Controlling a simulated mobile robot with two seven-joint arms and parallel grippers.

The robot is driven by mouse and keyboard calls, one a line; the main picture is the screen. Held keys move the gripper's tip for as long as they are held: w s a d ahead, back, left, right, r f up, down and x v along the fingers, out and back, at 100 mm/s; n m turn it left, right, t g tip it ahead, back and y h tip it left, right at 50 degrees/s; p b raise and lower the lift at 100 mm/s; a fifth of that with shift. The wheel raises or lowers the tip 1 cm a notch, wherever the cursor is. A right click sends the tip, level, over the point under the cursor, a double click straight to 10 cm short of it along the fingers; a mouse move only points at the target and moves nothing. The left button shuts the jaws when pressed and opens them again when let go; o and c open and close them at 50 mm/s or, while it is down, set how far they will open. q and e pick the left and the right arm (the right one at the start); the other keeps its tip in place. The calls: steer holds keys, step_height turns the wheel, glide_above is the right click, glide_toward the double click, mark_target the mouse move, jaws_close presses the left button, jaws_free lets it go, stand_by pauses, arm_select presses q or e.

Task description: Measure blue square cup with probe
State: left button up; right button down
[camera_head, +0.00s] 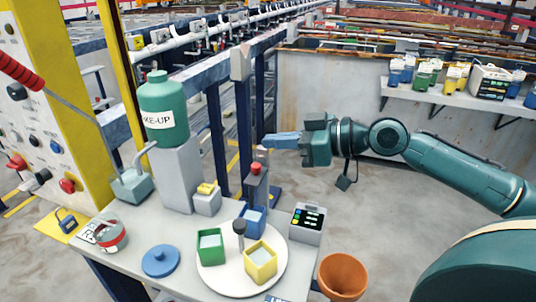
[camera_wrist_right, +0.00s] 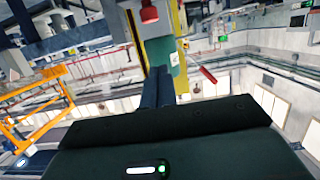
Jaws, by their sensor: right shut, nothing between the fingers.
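The blue square cup (camera_head: 254,221) stands on a round white plate (camera_head: 222,274) on the table, with pale contents. A green square cup (camera_head: 210,247) and a yellow one (camera_head: 260,262) stand with it. A grey stick with a dark knob (camera_head: 239,228) stands between the cups. A red-topped grey post (camera_head: 256,182) rises behind the blue cup; I cannot tell which of these is the probe. My right gripper (camera_head: 268,142) is shut and empty, in the air above and behind the red top. Its fingers show in the right wrist view (camera_wrist_right: 159,80). My left gripper is out of view.
A meter with a lit display (camera_head: 307,222) stands right of the plate. A green MAKE-UP bottle (camera_head: 163,108) stands on a grey block (camera_head: 178,175). A blue lid (camera_head: 160,261) lies at the front left. An orange pot (camera_head: 342,277) stands at the right.

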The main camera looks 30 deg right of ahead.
mark_target(256, 183)
arm_select(q)
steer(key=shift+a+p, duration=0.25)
steer(key=shift+p, duration=0.2)
arm_select(e)
steer(key=f, duration=0.1)
steer(key=w+a+f, duration=0.1)
steer(key=f, duration=0.2)
steer(key=shift+w+a+f, duration=0.15)
steer(key=shift+a+f, duration=0.05)
steer(key=shift+f, duration=0.05)
